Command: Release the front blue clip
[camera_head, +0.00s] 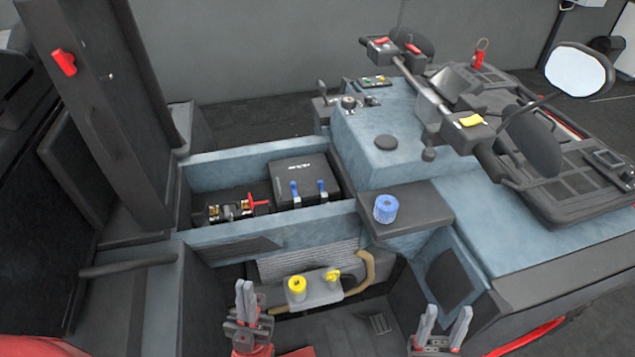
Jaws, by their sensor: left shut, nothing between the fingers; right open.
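Two small blue clips sit on the near side of a black box (298,173) in the open light-blue compartment. One is the left blue clip (295,190), the other the right blue clip (322,188). I cannot tell which one is the front clip, nor whether each is fastened. My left gripper (246,296) is shut and empty, pointing up, below and left of the clips in the picture. My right gripper (441,325) is open and empty at the bottom right, well away from the clips. Neither gripper touches a clip.
A blue cylindrical cap (385,208) stands on a dark ledge right of the compartment. A red lever (258,203) is left of the box. Yellow caps (297,285) stand nearer, between the grippers. The compartment wall (280,237) lies between the grippers and the clips. A raised dark panel (100,110) stands left.

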